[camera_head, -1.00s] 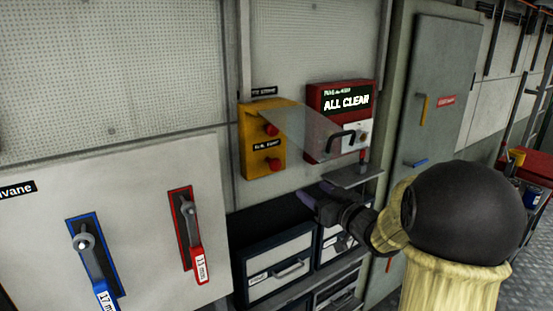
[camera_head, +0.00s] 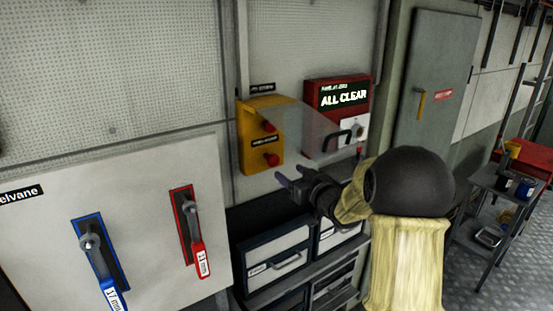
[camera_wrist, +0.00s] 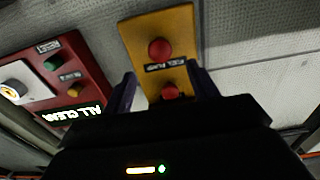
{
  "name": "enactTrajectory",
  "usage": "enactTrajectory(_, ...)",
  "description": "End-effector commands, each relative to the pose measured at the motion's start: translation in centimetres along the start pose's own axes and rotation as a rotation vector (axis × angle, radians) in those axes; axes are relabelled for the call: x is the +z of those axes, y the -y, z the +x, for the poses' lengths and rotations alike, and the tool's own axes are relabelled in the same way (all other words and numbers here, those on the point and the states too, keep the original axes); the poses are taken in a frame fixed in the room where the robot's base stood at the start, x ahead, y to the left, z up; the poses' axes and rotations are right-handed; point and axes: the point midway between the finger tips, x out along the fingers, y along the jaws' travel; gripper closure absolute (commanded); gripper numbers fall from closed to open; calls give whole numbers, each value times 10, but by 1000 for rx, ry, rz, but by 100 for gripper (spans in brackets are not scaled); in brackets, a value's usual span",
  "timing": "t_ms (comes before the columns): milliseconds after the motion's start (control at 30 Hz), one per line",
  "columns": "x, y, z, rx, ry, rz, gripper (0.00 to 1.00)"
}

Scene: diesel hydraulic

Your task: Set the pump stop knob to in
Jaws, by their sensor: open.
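A yellow stop box (camera_head: 247,130) on the wall carries two red knobs. The upper knob (camera_head: 269,127) and lower knob (camera_head: 271,160) have a small black label between them, hard to read here. In the wrist view, which is upside down, the lower knob (camera_wrist: 160,48) is nearer the top and the upper knob (camera_wrist: 170,90) sits between my fingertips in the picture, partly hidden. The label there seems to read fuel pump. How far each knob is pushed in is unclear. My gripper (camera_head: 287,178) is open and empty, in front of the box and apart from it.
A clear panel (camera_head: 305,128) with a black handle (camera_head: 337,143) sticks out to the right of the box. A red ALL CLEAR box (camera_head: 316,91) is beyond it. Drawers (camera_head: 277,255) lie below. Blue-framed (camera_head: 83,222) and red-framed (camera_head: 176,203) levers are at left.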

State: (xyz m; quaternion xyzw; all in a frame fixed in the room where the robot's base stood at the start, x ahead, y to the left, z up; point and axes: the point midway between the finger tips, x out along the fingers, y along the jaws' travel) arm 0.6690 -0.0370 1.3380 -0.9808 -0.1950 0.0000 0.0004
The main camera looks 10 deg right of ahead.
Motion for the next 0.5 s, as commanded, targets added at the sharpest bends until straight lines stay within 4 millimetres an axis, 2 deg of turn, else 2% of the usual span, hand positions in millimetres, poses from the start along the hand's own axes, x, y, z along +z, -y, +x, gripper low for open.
enactTrajectory(300, -3, 1, 57, -2, 1, 1, 41)
enactTrajectory(500, -2, 0, 79, -1, 0, -1, 41)
